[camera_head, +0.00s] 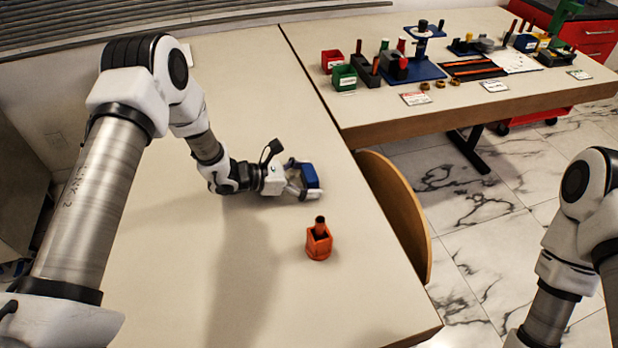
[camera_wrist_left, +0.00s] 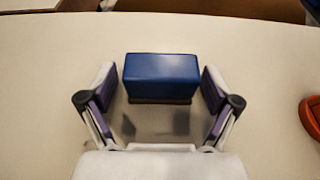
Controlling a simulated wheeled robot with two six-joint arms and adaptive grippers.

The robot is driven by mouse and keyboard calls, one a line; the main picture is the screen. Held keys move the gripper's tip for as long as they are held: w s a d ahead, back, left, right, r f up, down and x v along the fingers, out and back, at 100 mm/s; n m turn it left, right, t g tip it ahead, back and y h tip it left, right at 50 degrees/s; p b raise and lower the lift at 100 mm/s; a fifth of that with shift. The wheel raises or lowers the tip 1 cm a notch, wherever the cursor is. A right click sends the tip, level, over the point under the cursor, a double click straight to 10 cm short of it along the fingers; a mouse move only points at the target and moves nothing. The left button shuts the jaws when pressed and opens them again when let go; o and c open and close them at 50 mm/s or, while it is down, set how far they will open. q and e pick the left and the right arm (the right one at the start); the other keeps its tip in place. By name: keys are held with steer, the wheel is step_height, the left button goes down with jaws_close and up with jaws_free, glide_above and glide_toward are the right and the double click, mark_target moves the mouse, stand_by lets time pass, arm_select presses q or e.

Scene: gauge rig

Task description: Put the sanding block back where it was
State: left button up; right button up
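The sanding block is a blue block with a dark underside (camera_head: 309,176), on or just above the near table, right of its middle. It also shows in the left wrist view (camera_wrist_left: 161,75), centred ahead of my palm. My left gripper (camera_head: 298,182) is open, with its fingers on either side of the block. In the left wrist view my left gripper (camera_wrist_left: 157,88) shows a narrow gap between each finger pad and the block. My right gripper is out of view; only part of the right arm shows.
An orange holder (camera_head: 318,243) with a dark-topped peg stands on the near table (camera_head: 150,290), in front of the block. A wooden chair back (camera_head: 398,215) is at the table's right edge. A second table (camera_head: 385,122) behind carries bins, tools and fixtures.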

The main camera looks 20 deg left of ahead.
arm_select(q)
steer(key=shift+r, duration=0.25)
steer(key=v, duration=1.2)
steer(key=shift+f, duration=0.1)
